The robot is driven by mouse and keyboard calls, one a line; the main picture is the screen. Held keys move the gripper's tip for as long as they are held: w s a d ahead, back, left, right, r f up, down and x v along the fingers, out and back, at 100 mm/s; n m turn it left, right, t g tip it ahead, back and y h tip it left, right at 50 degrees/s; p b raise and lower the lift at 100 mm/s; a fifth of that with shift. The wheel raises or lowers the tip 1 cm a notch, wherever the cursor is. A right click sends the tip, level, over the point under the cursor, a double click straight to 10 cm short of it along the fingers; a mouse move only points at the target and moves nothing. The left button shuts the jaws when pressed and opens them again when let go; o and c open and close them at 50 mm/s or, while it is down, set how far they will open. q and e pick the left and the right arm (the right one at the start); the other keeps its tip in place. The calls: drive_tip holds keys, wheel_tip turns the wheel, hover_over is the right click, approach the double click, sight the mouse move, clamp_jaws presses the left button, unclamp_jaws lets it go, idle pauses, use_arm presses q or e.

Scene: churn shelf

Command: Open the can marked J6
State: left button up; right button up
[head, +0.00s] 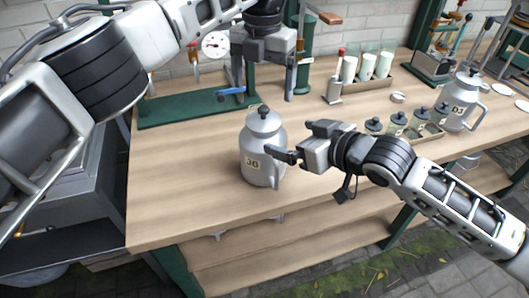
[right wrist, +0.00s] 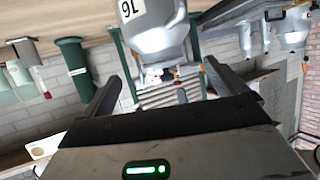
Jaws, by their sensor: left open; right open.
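The can marked J6 (head: 262,165) is a grey metal milk can standing upright near the front of the wooden bench. Its lid (head: 263,122) with a black knob sits on top. My left gripper (head: 264,96) is open, pointing down above and behind the lid, apart from it as far as I can tell. My right gripper (head: 288,138) is open at the can's right side. In the right wrist view the can (right wrist: 150,28) appears upside down beyond the two spread fingers; contact cannot be told.
A second can (head: 458,108) and several small black-lidded jars (head: 398,122) stand at the right. Milk glasses in a rack (head: 368,68) and a green stand with a dial (head: 185,108) are at the back. The bench left of the can is clear.

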sight(274, 131)
drive_tip(key=x, duration=0.7)
drive_tip(key=shift+w+a, duration=0.2)
drive_tip(key=shift+a, duration=0.05)
